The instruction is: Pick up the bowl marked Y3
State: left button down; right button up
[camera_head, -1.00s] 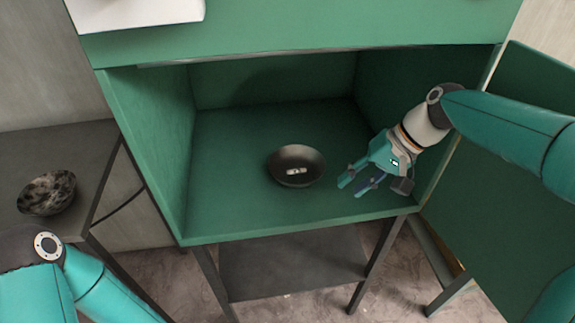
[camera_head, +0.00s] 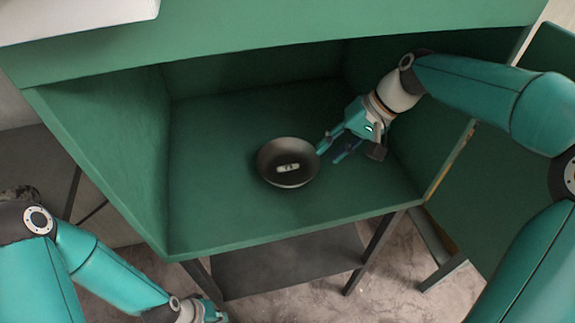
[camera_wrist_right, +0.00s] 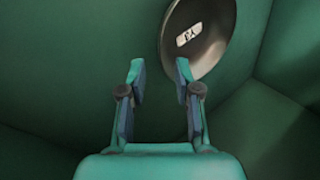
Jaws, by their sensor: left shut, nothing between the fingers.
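The dark round bowl (camera_head: 288,150) stands upright on the floor of the green cabinet compartment. A small white label inside it shows in the right wrist view on the bowl (camera_wrist_right: 213,53); it is turned around and looks like Y3. My right gripper (camera_head: 329,155) is inside the compartment, just right of the bowl. In the right wrist view its fingers (camera_wrist_right: 160,70) are apart with nothing between them, and the bowl's near rim lies just beyond the right finger. My left gripper (camera_head: 214,312) is low at the bottom edge, partly cut off, shut and empty, outside the cabinet.
The green cabinet (camera_head: 105,125) has side walls, a back and a top around the bowl. Its open door (camera_head: 500,190) hangs at the right. A dark side table (camera_head: 45,165) stands at the left. The compartment floor left of the bowl is clear.

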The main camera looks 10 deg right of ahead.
aim_at(318, 159)
jog(key=x, duration=0.5)
jog(key=shift+w+r, duration=0.1)
jog(key=shift+w, duration=0.1)
grip_shut()
